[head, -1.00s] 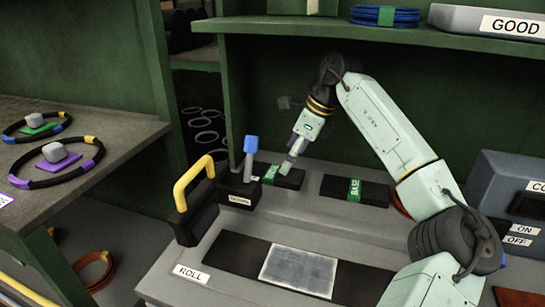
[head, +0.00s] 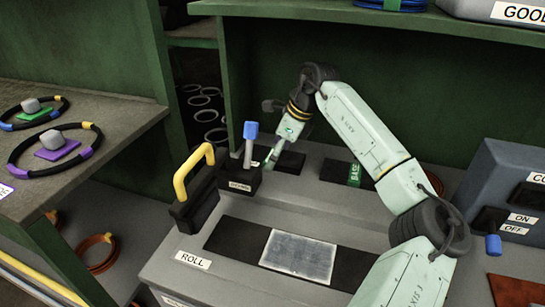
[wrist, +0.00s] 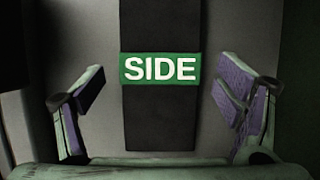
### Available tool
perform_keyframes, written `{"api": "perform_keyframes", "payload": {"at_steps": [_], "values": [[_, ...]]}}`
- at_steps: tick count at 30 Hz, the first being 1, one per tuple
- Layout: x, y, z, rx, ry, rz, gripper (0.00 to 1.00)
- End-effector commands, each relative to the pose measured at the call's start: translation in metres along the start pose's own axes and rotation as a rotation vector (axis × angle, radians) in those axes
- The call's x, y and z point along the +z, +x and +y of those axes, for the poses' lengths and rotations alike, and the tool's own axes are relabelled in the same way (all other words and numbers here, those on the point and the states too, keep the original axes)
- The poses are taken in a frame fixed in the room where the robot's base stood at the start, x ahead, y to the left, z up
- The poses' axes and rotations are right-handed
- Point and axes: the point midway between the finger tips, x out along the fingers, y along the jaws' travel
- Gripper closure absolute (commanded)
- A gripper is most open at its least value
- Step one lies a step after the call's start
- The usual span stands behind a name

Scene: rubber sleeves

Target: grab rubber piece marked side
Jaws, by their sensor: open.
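The rubber piece marked SIDE (wrist: 160,125) is a flat black strip with a green band lettered SIDE. In the wrist view it runs up the middle of the picture, between the two purple-padded fingers of my gripper (wrist: 160,92). The fingers are wide apart, one on each side of the strip, with grey surface showing between each finger and the strip. In the head view the black piece (head: 293,161) lies at the back of the grey bench, and my gripper (head: 271,158) partly hides it. I cannot tell how high the fingertips are above the bench.
A blue-topped lever (head: 250,132) and a yellow handle (head: 192,170) stand close by on the left. The BASE strip (head: 333,171) lies to the right. A roller plate labelled ROLL (head: 298,255) is in front. A shelf (head: 400,18) overhangs the back.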

Motion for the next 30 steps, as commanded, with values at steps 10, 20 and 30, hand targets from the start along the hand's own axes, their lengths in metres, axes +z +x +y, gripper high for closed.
{"api": "perform_keyframes", "payload": {"at_steps": [10, 20, 30], "values": [[-0.0001, -0.0003, 0.0001, 0.0, 0.0, 0.0, 0.31], [-0.0001, -0.0004, 0.0001, 0.001, 0.0, 0.0, 0.53], [0.0002, -0.0009, 0.0002, 0.0, -0.001, -0.001, 0.75]]}}
